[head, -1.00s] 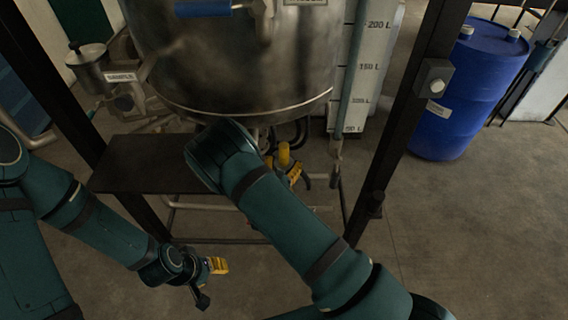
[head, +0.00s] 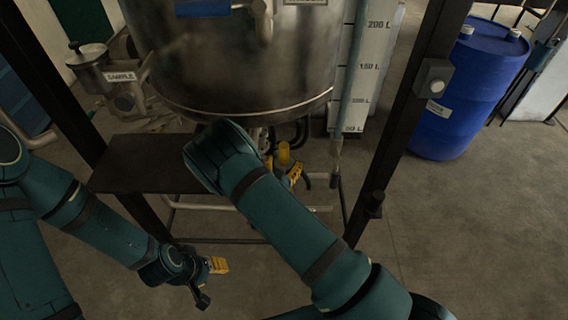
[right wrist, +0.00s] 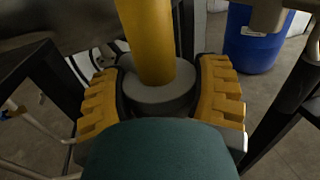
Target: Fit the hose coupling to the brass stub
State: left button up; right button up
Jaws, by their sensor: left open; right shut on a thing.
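My right gripper (right wrist: 160,95) is shut on a round grey collar (right wrist: 158,98), which I take to be the hose coupling, with a thick yellow cylinder (right wrist: 150,40) rising from it. Its yellow ribbed fingers lie on either side of the collar. In the head view the yellow cylinder (head: 284,154) shows below the steel vessel, and my right arm partly covers that gripper. My left gripper (head: 211,280) is open and empty, low over the floor at the left, well apart from the coupling.
The large steel vessel (head: 240,70) hangs above, with dark frame posts (head: 405,130) and a dark shelf (head: 140,165) close to my arms. A sample pot (head: 92,65) is at its left. A blue drum (head: 470,90) stands at right. Floor at front right is clear.

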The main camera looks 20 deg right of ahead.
jog(key=shift+f+b, duration=2.35)
jog(key=shift+f, duration=0.85)
jog(key=o, duration=1.3)
jog(key=shift+o, duration=0.3)
jog(key=v, duration=1.2)
